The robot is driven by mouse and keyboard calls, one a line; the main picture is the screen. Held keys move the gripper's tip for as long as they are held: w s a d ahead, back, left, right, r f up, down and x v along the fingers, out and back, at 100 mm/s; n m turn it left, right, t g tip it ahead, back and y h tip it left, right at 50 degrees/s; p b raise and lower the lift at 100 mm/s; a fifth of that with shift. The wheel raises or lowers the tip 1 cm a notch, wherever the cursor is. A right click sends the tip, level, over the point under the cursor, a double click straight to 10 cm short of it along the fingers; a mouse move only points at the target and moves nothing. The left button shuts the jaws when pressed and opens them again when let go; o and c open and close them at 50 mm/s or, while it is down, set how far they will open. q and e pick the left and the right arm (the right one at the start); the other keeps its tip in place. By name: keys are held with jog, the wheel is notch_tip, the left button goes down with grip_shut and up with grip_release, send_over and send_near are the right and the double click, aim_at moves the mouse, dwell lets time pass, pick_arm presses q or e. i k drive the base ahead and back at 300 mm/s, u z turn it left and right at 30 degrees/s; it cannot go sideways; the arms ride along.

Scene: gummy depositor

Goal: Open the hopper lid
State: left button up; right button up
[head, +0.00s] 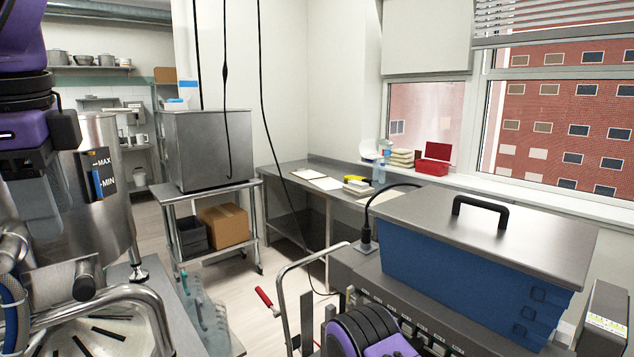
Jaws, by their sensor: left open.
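The hopper (455,280) is a blue box on the depositor machine at the right. Its flat steel lid (420,212) lies shut on top, level, with a black bar handle (480,207) standing up from it. Nothing touches the lid or the handle. My left gripper (30,168) hangs from the purple arm at the left edge, far to the left of the hopper, in front of a steel kettle. It is open and partly cut off by the frame. Part of my right arm shows at the bottom middle; its gripper is out of view.
A steel kettle (102,165) with a MAX/MIN gauge stands at the left. A black cable and plug (366,240) rise beside the hopper's left side. A metal rail with a red grip (265,297) stands left of the machine. The air above the lid is clear.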

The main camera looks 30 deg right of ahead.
aim_at(553, 248)
jog(key=z, duration=0.1)
jog(key=i, duration=0.9)
jog(key=z, duration=2.55)
jog(key=i, duration=0.5)
jog(key=z, duration=0.05)
